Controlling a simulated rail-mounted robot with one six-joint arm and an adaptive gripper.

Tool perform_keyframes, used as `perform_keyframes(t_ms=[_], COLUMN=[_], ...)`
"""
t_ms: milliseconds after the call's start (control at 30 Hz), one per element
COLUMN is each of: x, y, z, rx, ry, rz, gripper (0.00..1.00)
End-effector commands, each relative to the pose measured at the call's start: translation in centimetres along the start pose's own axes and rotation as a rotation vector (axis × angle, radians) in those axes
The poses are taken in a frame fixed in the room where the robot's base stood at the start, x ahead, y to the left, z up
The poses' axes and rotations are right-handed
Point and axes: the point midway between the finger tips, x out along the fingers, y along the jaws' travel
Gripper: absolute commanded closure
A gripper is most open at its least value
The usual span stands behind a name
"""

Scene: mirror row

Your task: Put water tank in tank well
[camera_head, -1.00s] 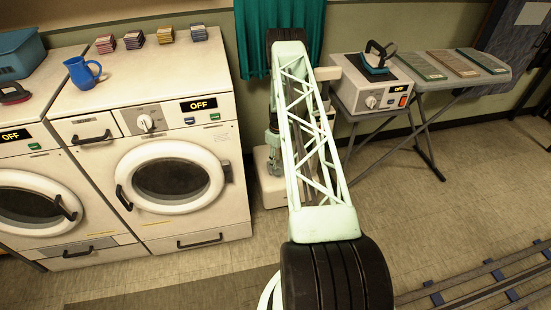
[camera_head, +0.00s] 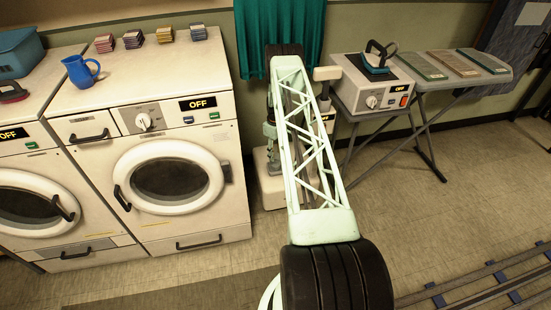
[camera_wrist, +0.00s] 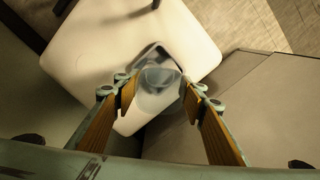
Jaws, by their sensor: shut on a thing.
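In the wrist view, my gripper (camera_wrist: 158,97) is shut on the water tank (camera_wrist: 160,78), a small translucent grey-blue vessel between its two wood-faced fingers. The tank is over a dark-edged recess, the tank well (camera_wrist: 145,53), in a white base (camera_wrist: 95,45). It overlaps the recess in this view; I cannot tell how deep it sits or whether it touches the bottom. In the head view, the white base (camera_head: 272,190) stands on the floor behind my arm. My gripper (camera_head: 271,140) shows only partly there, above the base, and the tank is not clearly visible.
White washers (camera_head: 165,150) stand at left, with a blue jug (camera_head: 80,72) on top. A steam station with an iron (camera_head: 375,62) stands on an ironing board (camera_head: 450,75) at right. A teal curtain (camera_head: 280,30) hangs behind. Floor rails (camera_head: 480,285) lie at lower right.

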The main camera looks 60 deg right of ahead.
Motion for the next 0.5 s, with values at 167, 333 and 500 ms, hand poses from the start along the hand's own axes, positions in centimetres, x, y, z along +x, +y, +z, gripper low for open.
perform_keyframes(t_ms=[167,333,500], x=[0.0,0.7,2.5], y=[0.1,0.3,0.3], z=[-0.1,-0.3,-0.3], rx=[0.0,0.0,0.0], ry=[0.0,0.0,0.0], rz=[0.0,-0.001,0.0], gripper=[0.81,0.81,0.81])
